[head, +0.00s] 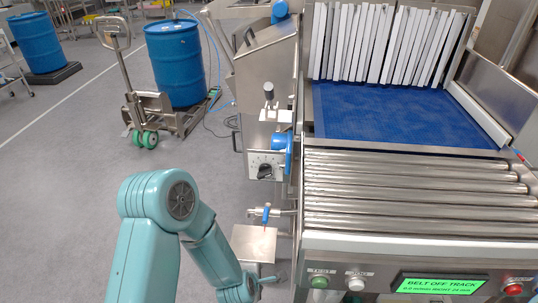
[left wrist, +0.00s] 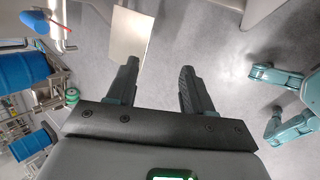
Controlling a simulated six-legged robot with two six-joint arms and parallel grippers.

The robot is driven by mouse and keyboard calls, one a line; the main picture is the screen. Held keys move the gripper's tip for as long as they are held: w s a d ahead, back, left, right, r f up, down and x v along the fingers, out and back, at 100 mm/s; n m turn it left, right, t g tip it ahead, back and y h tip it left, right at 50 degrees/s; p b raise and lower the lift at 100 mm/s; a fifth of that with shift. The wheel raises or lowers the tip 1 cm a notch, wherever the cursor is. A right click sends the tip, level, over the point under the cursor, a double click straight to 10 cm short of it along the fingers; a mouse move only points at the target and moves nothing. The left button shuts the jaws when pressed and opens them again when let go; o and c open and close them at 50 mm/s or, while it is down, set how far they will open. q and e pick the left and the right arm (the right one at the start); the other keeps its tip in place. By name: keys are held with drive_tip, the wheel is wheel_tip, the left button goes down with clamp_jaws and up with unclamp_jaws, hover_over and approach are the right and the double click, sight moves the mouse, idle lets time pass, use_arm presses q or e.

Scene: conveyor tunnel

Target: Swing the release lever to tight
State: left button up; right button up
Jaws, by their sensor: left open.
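A lever with a black knob (head: 268,92) stands upright on a pale bracket beside the belt, in the head view. I cannot read any tight mark, so I cannot be sure this is the release lever. Lower down is a small blue-handled valve (head: 265,214) on a steel pipe; a blue handle (left wrist: 33,21) also shows at the upper left of the left wrist view. My left gripper (left wrist: 158,75) is open and empty, apart from both, with a pale plate (left wrist: 130,32) beyond its fingers. In the head view its fingers are not clear. My right gripper is not in view.
The steel plate (head: 254,243) stands low beside the roller bed (head: 420,195). A dial box (head: 264,167) and a blue wheel (head: 288,153) sit under the lever. Blue drums (head: 182,62) and a pallet truck (head: 140,100) stand at the back left.

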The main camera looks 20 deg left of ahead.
use_arm(q)
drive_tip(key=w+a+r+n+t+y, duration=0.15)
drive_tip(key=w+r+n+t, duration=0.35)
drive_tip(key=w+r, duration=0.55)
drive_tip(key=n+t+y+b, duration=0.2)
drive_tip(key=n+t+y, duration=0.35)
drive_tip(key=n, duration=1.05)
approach(270, 94)
drive_tip(key=shift+m+g, duration=0.3)
drive_tip(key=shift+g, duration=0.15)
drive_tip(key=p+x, duration=0.1)
drive_tip(key=x, duration=0.2)
drive_tip(key=p+x, duration=0.2)
drive_tip(key=x, duration=0.1)
drive_tip(key=p+x, duration=0.2)
drive_tip(key=x, duration=0.2)
drive_tip(key=shift+w+r, duration=0.1)
drive_tip(key=shift+r, duration=0.3)
drive_tip(key=shift+w+a+p, duration=0.25)
drive_tip(key=shift+w+p, duration=0.15)
drive_tip(key=shift+w, duration=0.15)
drive_tip(key=shift+w+f, duration=0.1)
drive_tip(key=shift+w, duration=0.05)
